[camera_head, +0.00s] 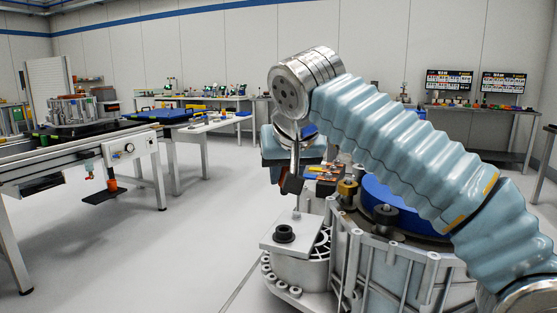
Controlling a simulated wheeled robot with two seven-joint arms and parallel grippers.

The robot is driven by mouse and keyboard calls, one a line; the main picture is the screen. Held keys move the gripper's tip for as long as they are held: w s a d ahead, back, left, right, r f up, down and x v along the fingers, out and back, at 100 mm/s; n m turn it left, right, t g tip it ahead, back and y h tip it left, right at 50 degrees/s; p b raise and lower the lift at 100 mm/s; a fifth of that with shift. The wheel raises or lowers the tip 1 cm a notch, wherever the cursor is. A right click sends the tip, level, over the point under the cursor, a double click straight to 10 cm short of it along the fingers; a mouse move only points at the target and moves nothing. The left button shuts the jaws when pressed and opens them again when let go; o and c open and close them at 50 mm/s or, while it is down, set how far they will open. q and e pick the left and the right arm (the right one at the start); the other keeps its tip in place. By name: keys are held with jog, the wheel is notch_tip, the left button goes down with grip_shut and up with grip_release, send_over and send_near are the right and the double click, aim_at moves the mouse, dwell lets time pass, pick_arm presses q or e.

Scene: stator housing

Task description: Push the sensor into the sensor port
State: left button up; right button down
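The stator housing (400,270) is a large round metal body with ribs and rods at the lower right. My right arm comes in from the right and arches over it. My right gripper (293,180) points down above the left part of the housing. Its fingers are small and partly hidden by the wrist, so I cannot tell whether they hold anything. I cannot clearly make out the sensor or the sensor port. A brass-coloured fitting (348,188) stands on the housing just right of the gripper. My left gripper is not in view.
Another black knob (385,214) stands by a blue round part (400,196). A conveyor bench (60,158) stands at left. The floor between is clear.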

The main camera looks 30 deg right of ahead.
jog(key=shift+w, duration=0.25)
jog(key=shift+s+r, duration=0.1)
jog(key=shift+s, duration=0.1)
jog(key=shift+s+f+b, duration=0.1)
jog(key=shift+f+b, duration=2.4)
jog(key=shift+f, duration=0.55)
jog(key=shift+f+b, duration=1.15)
jog(key=shift+f, duration=0.35)
jog(key=c, duration=0.6)
grip_release()
